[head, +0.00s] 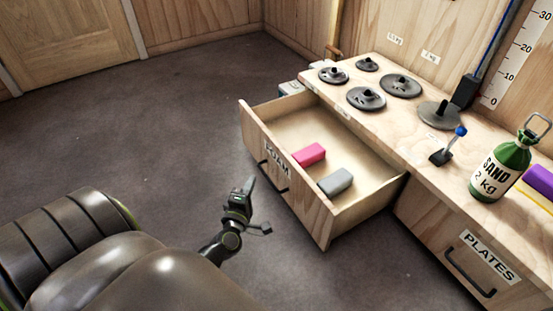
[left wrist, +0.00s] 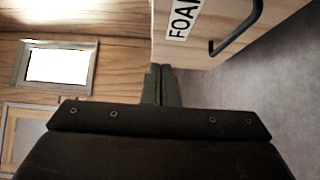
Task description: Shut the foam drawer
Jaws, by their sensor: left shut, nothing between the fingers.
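The foam drawer (head: 285,199) is pulled far out of the wooden bench, its front labelled FOAM with a dark bar handle (head: 272,178). A pink block (head: 309,155) and a grey block (head: 335,182) lie inside it. My left gripper (head: 249,185) is shut and empty, just in front of the drawer front near the handle; I cannot tell if it touches. In the left wrist view the shut fingers (left wrist: 162,72) point toward the drawer front (left wrist: 215,35), with the handle (left wrist: 238,30) to their right. My right gripper is not in view.
The bench top (head: 400,140) carries several dark weight plates (head: 366,98), a small blue-knobbed lever (head: 441,155) and a green sand bottle (head: 497,172). The PLATES drawer (head: 450,235) beside it is shut. The floor (head: 170,130) in front is clear.

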